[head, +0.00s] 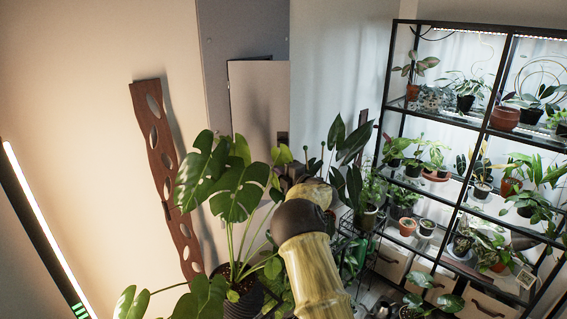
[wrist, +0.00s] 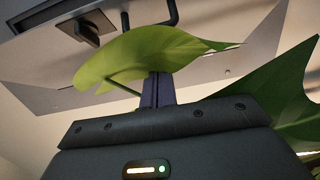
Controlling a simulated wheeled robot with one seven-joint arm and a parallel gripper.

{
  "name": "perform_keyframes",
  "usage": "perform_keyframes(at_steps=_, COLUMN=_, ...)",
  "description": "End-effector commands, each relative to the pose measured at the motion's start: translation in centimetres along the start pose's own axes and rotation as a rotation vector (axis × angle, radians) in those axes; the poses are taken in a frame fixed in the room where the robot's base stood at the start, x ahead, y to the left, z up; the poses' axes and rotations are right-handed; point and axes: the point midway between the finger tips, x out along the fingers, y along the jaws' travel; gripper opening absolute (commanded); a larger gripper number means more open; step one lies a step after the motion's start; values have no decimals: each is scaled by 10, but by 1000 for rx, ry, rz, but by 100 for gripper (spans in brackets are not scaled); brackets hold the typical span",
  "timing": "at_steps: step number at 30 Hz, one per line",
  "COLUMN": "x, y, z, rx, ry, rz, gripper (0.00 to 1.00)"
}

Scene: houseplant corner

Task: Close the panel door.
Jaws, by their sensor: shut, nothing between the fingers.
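A pale panel door (head: 256,100) with a dark edge stands in front of the grey recess at the back in the head view. Leaves and my arm cover its lower part. In the wrist view a pale panel (wrist: 215,70) fills the upper part, with a black bar handle (wrist: 150,22) and a dark square fitting (wrist: 88,27). I cannot tell how far the door stands open. My gripper (wrist: 158,85) is shut and empty, its fingers pointing toward the panel below the handle. A green leaf (wrist: 150,50) lies across the fingertips and hides whether they touch the panel.
A large potted monstera (head: 240,190) stands left of my arm, its leaves close to it. A black shelf rack (head: 485,130) with several potted plants stands at the right. A wavy wooden wall piece (head: 160,150) and a light bar (head: 40,220) are at the left.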

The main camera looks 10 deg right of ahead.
Motion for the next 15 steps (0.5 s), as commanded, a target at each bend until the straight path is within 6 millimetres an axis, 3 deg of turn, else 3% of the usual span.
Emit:
perform_keyframes(at_steps=6, x=4, y=2, z=23, rx=-1, ry=-1, rz=-1, gripper=0)
perform_keyframes(at_steps=15, x=6, y=0, z=29, rx=-1, ry=-1, rz=0, gripper=0)
